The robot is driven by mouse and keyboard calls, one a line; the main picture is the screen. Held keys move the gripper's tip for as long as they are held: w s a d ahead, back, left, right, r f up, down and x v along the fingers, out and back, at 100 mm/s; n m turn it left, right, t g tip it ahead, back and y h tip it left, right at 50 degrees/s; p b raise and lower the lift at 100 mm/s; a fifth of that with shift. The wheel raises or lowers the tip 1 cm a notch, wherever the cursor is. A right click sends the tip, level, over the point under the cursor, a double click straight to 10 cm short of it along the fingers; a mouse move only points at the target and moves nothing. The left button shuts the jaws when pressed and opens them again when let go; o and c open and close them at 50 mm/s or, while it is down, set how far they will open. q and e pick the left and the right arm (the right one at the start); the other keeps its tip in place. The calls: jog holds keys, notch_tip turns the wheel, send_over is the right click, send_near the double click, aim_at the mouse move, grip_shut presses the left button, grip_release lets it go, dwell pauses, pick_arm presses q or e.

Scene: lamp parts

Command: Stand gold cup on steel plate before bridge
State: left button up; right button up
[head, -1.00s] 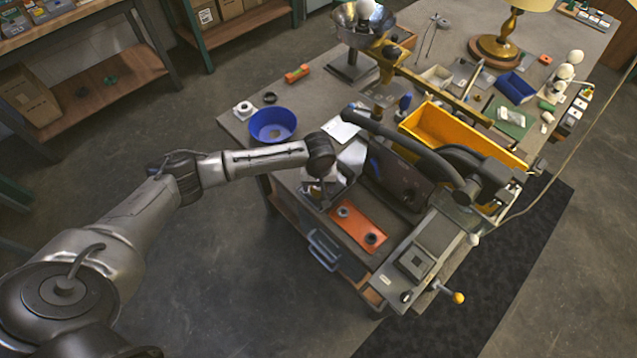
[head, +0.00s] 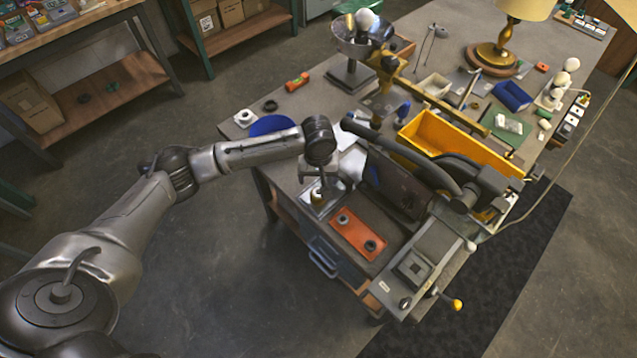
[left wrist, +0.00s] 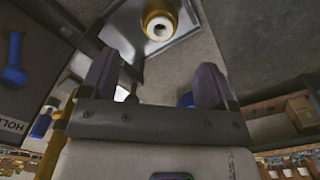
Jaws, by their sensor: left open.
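The gold cup (head: 318,198) stands on the light steel plate (head: 306,190) near the bench's front left corner. In the left wrist view the cup (left wrist: 160,22) looks upright on the bright plate (left wrist: 178,44), with a pale round opening facing the camera. My left gripper (head: 322,180) is just above the cup in the head view. In the left wrist view its two dark fingers (left wrist: 157,85) are wide apart with nothing between them, and the cup is clear of them. I cannot tell for sure which part is the bridge. My right gripper is not in view.
A dark machine with a curved handle (head: 405,150) stands close behind. A blue bowl (head: 268,126) is partly hidden by my left arm. A yellow bin (head: 460,145) sits farther right.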

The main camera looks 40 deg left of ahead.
pick_arm(q)
jog(key=s+d+f+m+t+h, duration=0.1)
jog(key=s+d+f+m, duration=0.25)
jog(key=s+d, duration=0.3)
jog(key=s+d+f+m+t+h, duration=0.1)
jog(key=s+d+f+m, duration=0.1)
jog(key=s+d+m, duration=0.35)
jog(key=s+a+r+m+t+y, duration=0.1)
jog(key=s, duration=1.6)
jog(key=shift+a+t+y, duration=0.3)
jog(key=shift+a+y, duration=0.05)
jog(key=shift+y, duration=0.05)
